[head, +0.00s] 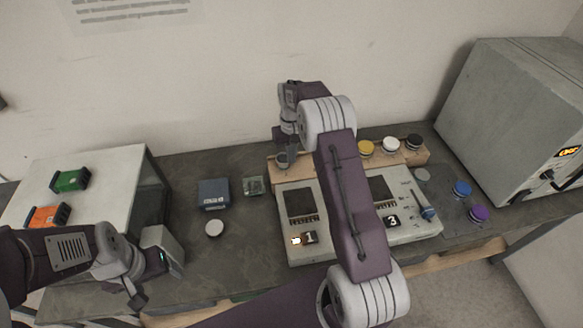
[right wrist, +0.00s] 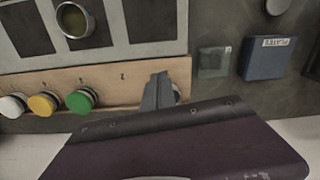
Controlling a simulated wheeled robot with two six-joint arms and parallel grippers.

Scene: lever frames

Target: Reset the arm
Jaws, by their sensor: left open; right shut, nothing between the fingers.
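My right arm reaches across the middle of the head view, over the grey console (head: 410,232). My right gripper (head: 283,160) is shut and empty at the wooden rail (head: 408,157) along the console's back edge. In the right wrist view the closed fingers (right wrist: 158,92) are in front of the rail (right wrist: 118,82), beside a green knob (right wrist: 80,101); I cannot tell if they touch anything. My left gripper (head: 138,298) is open and empty at the lower left, over the table's front area. My right arm hides the console's middle.
Yellow (head: 366,147), white (head: 391,144) and black (head: 414,141) knobs stand on the rail. A lever with a blue handle (head: 428,213) is at the console's right. A blue box (head: 213,193) lies left of the console. A grey cabinet (head: 505,115) stands right.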

